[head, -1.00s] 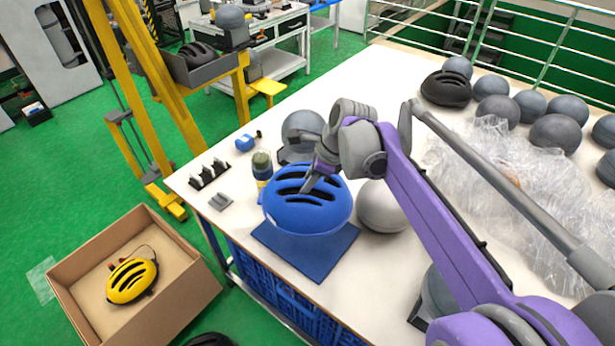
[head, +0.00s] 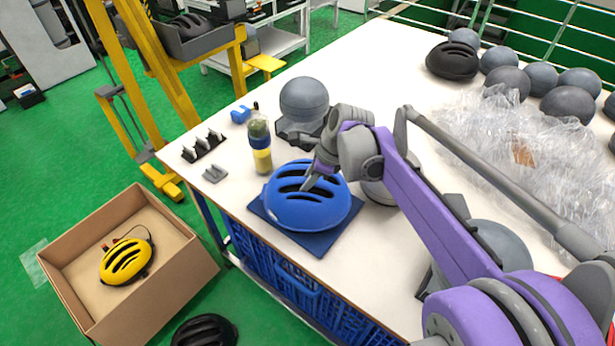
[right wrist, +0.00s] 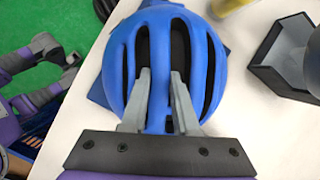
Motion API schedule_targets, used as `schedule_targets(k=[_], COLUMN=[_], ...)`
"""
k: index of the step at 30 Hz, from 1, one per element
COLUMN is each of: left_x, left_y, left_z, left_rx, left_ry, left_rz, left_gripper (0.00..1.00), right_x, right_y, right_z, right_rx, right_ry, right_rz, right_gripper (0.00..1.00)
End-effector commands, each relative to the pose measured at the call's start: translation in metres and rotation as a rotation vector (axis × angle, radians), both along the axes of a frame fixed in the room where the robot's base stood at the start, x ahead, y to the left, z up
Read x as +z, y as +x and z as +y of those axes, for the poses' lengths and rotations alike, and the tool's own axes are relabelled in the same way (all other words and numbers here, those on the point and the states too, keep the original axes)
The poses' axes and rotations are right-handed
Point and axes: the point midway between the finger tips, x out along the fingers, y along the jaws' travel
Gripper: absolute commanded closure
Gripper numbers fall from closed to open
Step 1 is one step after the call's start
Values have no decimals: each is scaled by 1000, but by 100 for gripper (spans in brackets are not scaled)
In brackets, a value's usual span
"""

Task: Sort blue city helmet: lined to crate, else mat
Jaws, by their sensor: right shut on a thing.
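The blue city helmet (head: 290,212) is over the dark blue mat (head: 322,243) at the table's near edge, vents up. It is resting on the mat or very close above it; I cannot tell which. My right gripper (head: 308,184) is shut on the helmet's shell. In the right wrist view, its fingers (right wrist: 161,78) reach into the vents on the helmet (right wrist: 122,60). The inside of the helmet is hidden, so no lining shows. A cardboard box (head: 185,262) on the floor at left holds a yellow helmet (head: 126,262).
A bottle (head: 260,150), a grey dome on a stand (head: 304,98) and a small rack (head: 203,146) stand behind the helmet. A pale dome (head: 378,192) is close on its right. Clear wrap (head: 500,160) and several grey domes fill the table's right. Blue crates (head: 300,285) are below.

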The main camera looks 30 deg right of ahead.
Motion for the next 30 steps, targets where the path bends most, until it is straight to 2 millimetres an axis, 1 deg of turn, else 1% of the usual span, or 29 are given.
schedule_targets(k=[14, 30], left_x=[-1, -7], left_y=[0, -1], left_z=[0, 0], left_rx=[0, 0], left_ry=[0, 0], left_rz=[0, 2], left_gripper=[50, 50], right_x=[-1, -11], right_y=[0, 0], right_z=[0, 0], right_rx=[0, 0], right_ry=[0, 0], right_rz=[0, 0], right_gripper=[100, 100])
